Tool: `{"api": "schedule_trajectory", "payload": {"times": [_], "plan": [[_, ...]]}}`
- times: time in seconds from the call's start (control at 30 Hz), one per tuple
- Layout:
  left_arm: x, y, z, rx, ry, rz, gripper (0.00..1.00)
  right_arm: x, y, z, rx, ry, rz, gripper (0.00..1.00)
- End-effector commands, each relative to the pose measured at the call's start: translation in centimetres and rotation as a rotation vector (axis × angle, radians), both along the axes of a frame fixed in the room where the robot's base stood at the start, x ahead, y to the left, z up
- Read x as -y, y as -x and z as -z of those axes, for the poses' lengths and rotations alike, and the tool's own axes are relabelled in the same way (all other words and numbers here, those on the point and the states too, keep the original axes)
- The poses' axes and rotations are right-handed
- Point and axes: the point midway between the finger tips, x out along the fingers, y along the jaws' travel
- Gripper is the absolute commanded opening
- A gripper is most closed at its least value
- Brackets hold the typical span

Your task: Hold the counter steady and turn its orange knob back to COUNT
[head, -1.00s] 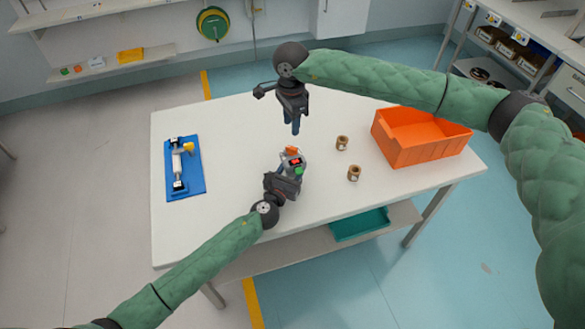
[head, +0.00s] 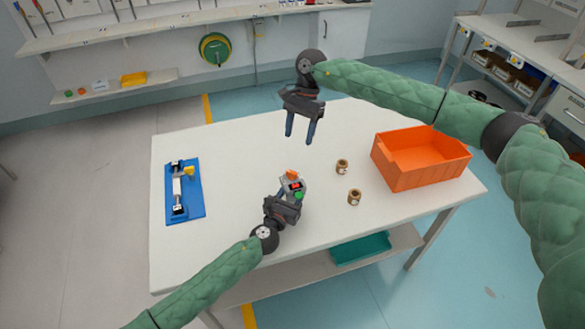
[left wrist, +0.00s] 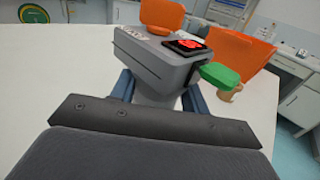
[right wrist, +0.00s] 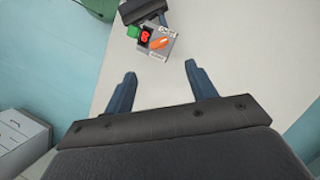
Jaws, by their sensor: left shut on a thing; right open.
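The counter (head: 291,184) is a small grey box with a red lit display (left wrist: 187,44), a green button (left wrist: 220,76) and an orange knob (left wrist: 162,14). My left gripper (left wrist: 158,90) is shut on the counter's body from the near side, at the middle of the table. In the right wrist view the orange knob (right wrist: 158,43) lies slanted on the counter's face; its label marks are too small to read. My right gripper (head: 299,139) is open and empty above the table, beyond the counter. Its fingers (right wrist: 160,69) point toward the counter without touching it.
The white table (head: 240,135) carries a blue fixture (head: 198,205) at left, two small brown spools (head: 342,166) (head: 354,197) right of the counter, and an orange crate (head: 420,165) farther right. Free table surface lies between the blue fixture and the counter.

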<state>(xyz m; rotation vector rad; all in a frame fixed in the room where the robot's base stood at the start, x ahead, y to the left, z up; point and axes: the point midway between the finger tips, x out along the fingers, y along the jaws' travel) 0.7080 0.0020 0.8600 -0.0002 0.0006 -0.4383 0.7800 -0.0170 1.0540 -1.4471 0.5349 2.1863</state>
Motion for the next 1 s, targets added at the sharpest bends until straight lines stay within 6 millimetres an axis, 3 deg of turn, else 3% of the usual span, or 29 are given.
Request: {"api": "schedule_trajectory", "payload": {"times": [0.2, 0.43, 1.0], "plan": [[0.0, 0.0, 0.0, -0.001, 0.000, 0.000, 0.18, 0.0, 0.2, -0.1, 0.016, -0.054, -0.144, 0.56], [0.0, 0.0, 0.1, -0.001, 0.000, 0.000, 0.18, -0.2, 0.6, 1.0, 0.021, -0.064, -0.174, 0.56], [0.0, 0.0, 0.0, -0.001, 0.000, 0.000, 0.18, -1.7, 3.8, 9.4, 0.021, -0.064, -0.171, 0.56]]}}
